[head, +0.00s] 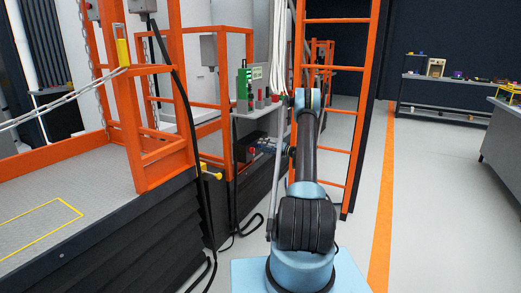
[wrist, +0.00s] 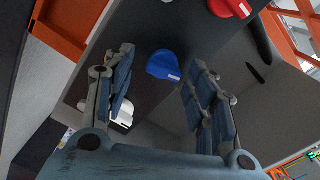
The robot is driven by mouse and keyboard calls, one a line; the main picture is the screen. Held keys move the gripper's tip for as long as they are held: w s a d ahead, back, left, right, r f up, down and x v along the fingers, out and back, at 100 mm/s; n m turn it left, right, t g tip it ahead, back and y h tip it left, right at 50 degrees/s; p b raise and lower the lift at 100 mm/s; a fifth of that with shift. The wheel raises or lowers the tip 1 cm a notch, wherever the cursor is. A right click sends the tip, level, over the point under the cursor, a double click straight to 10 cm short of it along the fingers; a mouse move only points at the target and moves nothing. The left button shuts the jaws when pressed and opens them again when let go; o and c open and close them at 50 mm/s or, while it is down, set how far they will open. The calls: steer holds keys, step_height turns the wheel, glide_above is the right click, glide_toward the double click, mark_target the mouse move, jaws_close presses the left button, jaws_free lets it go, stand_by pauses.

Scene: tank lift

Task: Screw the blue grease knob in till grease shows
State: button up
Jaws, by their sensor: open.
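The blue grease knob (wrist: 164,65) shows in the wrist view, on a dark grey panel, with a small white label on its edge. My gripper (wrist: 160,62) is open, one finger on each side of the knob with a gap on both sides. I cannot tell how deep the knob sits between the fingertips. In the head view my gripper (head: 266,148) is small, beside the grey cabinet under the orange frame; the blue knob cannot be made out there. I see no grease.
A red knob (wrist: 230,7) sits close to the blue one, and a white part (wrist: 123,114) lies behind the left finger. An orange ladder (head: 335,68) stands close beside my arm. A small shelf with red and green items (head: 253,90) is above the gripper. Open floor lies right.

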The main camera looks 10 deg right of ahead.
steer(key=v, duration=1.1)
steer(key=shift+d, duration=0.3)
steer(key=shift+s, duration=0.1)
